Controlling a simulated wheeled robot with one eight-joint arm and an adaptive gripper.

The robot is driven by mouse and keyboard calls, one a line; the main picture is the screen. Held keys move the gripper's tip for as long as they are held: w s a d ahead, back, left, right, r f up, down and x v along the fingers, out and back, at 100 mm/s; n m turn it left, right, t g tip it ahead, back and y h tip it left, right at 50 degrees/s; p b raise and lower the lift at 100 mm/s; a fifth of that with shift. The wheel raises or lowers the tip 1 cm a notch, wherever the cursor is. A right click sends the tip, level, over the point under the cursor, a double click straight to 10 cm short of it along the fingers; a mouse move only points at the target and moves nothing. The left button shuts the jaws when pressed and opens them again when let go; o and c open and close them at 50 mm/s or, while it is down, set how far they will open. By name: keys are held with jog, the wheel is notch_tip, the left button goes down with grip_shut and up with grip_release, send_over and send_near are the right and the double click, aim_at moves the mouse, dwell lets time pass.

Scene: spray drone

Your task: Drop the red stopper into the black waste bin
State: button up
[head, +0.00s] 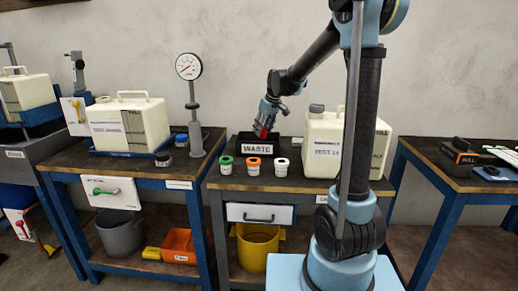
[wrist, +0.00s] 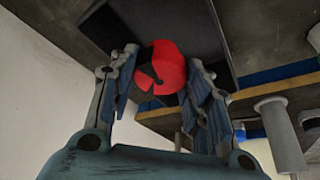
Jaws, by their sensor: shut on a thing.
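The red stopper (wrist: 160,66) is between the fingers of my gripper (wrist: 158,85) in the wrist view, and the gripper is shut on it. In the head view the red stopper (head: 262,130) shows small under my gripper (head: 266,118). The black waste bin (head: 257,148) with its white WASTE label stands at the back of the middle table. The stopper is over or just behind the bin's front wall in the head view; its exact height above the bin I cannot tell. The dark bin (wrist: 190,30) also shows beyond the stopper in the wrist view.
Green (head: 226,164), orange (head: 254,166) and white (head: 281,166) capped jars stand in front of the bin. A cream tank (head: 318,150) stands right of it. A pressure gauge (head: 189,67) on a post stands on the left table. Several other cream tanks are farther left.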

jog(key=shift+f, duration=0.5)
jog(key=o, duration=1.2)
jog(key=shift+c, duration=0.2)
jog(key=v, duration=1.2)
